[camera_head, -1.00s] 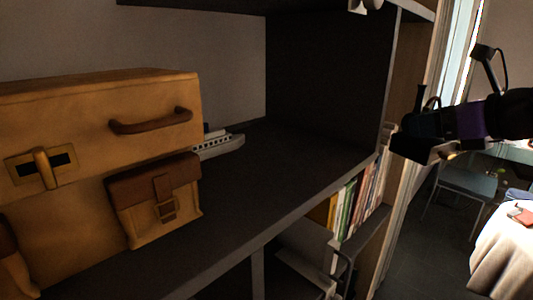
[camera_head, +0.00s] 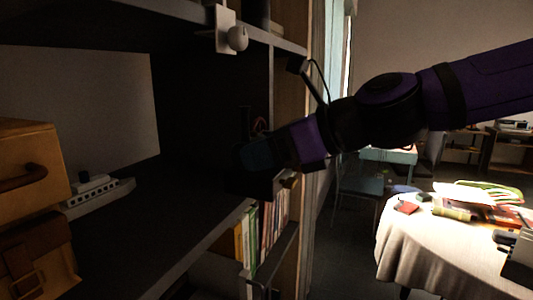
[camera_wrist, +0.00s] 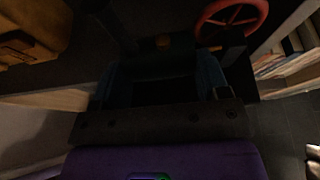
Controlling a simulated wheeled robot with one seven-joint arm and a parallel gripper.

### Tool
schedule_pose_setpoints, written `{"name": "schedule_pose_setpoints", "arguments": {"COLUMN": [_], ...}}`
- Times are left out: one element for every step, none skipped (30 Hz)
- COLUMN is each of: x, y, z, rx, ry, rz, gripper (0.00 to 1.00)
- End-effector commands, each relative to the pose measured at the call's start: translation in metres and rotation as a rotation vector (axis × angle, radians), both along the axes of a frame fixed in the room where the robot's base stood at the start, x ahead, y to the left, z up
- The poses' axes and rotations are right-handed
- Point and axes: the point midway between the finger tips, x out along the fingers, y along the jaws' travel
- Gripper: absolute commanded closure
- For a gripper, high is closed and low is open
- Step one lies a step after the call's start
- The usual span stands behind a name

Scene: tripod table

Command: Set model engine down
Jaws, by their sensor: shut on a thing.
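My gripper (camera_head: 254,160) is at the right end of the dark shelf, at its front edge. In the wrist view, my gripper (camera_wrist: 160,72) is shut on the model engine, a dark body with a red spoked wheel (camera_wrist: 232,18) and a small brass-coloured part (camera_wrist: 163,42). In the head view only a bit of the model engine (camera_head: 259,125) shows, with red on it, behind the gripper. Its underside is hidden, so I cannot tell whether it touches the shelf (camera_head: 165,215).
A tan case (camera_head: 25,155) and a white model ship (camera_head: 97,192) stand on the shelf's left. Shelf space between ship and gripper is clear. Books (camera_head: 262,225) stand below. A cloth-covered table (camera_head: 410,245) and a chair (camera_head: 355,190) are at right.

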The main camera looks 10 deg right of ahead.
Motion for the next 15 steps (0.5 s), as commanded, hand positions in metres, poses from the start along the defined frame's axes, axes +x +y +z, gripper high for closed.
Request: {"name": "schedule_pose_setpoints", "arguments": {"x": [0.003, 0.005, 0.007, 0.008, 0.01, 0.012, 0.013, 0.015, 0.017, 0.018, 0.019, 0.022, 0.023, 0.025, 0.027], "y": [0.007, 0.01, 0.013, 0.016, 0.018, 0.021, 0.024, 0.026, 0.03, 0.033, 0.035, 0.038, 0.041, 0.043, 0.046], "z": [0.002, 0.001, 0.001, 0.001, 0.001, 0.001, 0.002, 0.002, 0.001, 0.001, 0.001, 0.001, 0.002, 0.002, 0.001], "rx": [0.001, 0.001, 0.0, 0.0, 0.0, 0.001, 0.002, 0.002, 0.001, 0.001, 0.0, 0.001, 0.002, 0.002, 0.001], "ry": [-0.002, -0.002, -0.003, -0.002, -0.001, -0.002, -0.003, -0.002, -0.001, -0.002, -0.002, -0.003, -0.003, -0.003, -0.003], "rz": [0.002, 0.002, 0.002, 0.003, 0.003, 0.002, 0.002, 0.001, 0.001, 0.002, 0.002, 0.001, 0.001, 0.001, 0.001], "gripper": [0.93, 0.93, 0.93, 0.93, 0.93, 0.93, 0.93, 0.93, 0.93, 0.93, 0.93, 0.93, 0.93, 0.93, 0.93]}}
